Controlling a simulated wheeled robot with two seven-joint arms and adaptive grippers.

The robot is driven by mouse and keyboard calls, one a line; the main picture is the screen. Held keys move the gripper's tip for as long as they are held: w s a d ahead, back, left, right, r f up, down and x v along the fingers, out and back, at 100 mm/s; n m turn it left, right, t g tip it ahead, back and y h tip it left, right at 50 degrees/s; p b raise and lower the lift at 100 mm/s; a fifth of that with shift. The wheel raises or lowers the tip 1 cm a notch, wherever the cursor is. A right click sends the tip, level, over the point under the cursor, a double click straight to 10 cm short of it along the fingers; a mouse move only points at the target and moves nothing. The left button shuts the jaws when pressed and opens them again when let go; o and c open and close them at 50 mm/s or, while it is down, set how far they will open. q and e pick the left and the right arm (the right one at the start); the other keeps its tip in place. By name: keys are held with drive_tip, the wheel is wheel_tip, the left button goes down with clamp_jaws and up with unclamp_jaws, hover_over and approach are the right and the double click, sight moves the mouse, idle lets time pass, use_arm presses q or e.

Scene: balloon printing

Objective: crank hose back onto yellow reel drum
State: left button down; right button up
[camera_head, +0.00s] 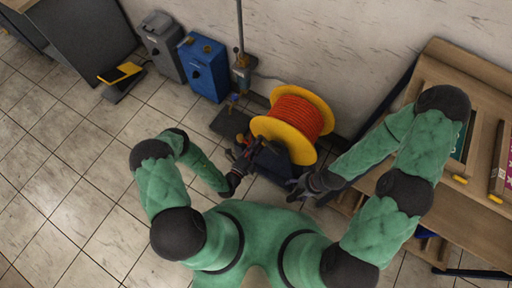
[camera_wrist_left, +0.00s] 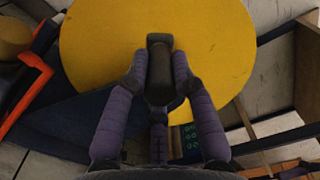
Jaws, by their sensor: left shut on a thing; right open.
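The yellow reel drum (camera_head: 287,141) stands on the floor against the wall, with orange-red hose (camera_head: 297,118) wound around its core. Its yellow side disc also fills the upper part of the left wrist view (camera_wrist_left: 95,45). My left gripper (camera_head: 246,160) is at the near side of the reel. In the left wrist view its fingers (camera_wrist_left: 160,80) are shut around a dark crank handle (camera_wrist_left: 159,62) in front of the disc. My right gripper (camera_head: 310,187) is open and empty, to the right of and below the reel, apart from it.
A blue box (camera_head: 204,68) and a grey box (camera_head: 162,45) stand by the wall left of the reel. A wooden workbench (camera_head: 432,75) with shelves is at the right. A yellow and black item (camera_head: 121,74) sits at the upper left. The tiled floor at left is clear.

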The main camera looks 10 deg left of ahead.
use_arm(q)
drive_tip(key=shift+a+f, duration=0.2)
drive_tip(key=shift+f, duration=0.2)
idle(0.3)
drive_tip(key=c, duration=1)
unclamp_jaws()
drive_tip(key=shift+c, duration=0.2)
drive_tip(key=shift+w, duration=0.1)
drive_tip(key=v, duration=1.2)
